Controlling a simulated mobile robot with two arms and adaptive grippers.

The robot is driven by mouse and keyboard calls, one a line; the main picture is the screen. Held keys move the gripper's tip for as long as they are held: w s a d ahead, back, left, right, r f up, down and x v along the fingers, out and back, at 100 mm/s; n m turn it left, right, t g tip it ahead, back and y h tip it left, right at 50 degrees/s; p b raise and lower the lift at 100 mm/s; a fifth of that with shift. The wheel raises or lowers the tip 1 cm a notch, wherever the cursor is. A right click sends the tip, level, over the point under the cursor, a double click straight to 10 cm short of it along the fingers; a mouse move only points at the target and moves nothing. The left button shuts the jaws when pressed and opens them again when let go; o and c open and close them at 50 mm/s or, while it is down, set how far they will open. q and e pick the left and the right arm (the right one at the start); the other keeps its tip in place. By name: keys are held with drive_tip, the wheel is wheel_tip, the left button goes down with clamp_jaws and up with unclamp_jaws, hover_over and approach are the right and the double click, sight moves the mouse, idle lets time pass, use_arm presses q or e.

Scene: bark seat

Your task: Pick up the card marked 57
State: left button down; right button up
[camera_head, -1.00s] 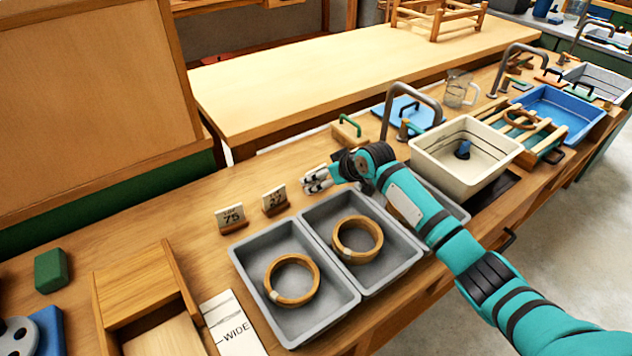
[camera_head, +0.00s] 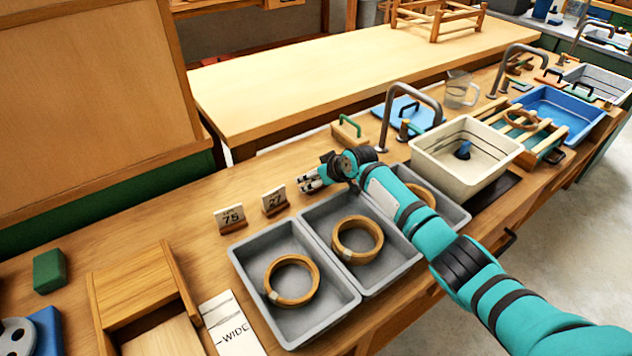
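I see no card that reads 57. My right gripper (camera_head: 307,182) is low over the counter, just right of the 27 card and behind the middle tray. Its fingers point left, and they are too small to show whether they are open or hold anything. The gripper and wrist hide part of the counter behind them. My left gripper is out of view.
Wooden rings lie in the left tray (camera_head: 335,318), middle tray (camera_head: 400,262) and right tray (camera_head: 455,213), the last partly under my arm. A cream basin (camera_head: 428,160) and tap (camera_head: 388,118) stand to the right. A wooden box (camera_head: 135,282) and WIDE card (camera_head: 222,318) lie front left.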

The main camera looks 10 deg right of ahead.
drive_tip(key=c, duration=0.7)
drive_tip(key=shift+o, duration=0.2)
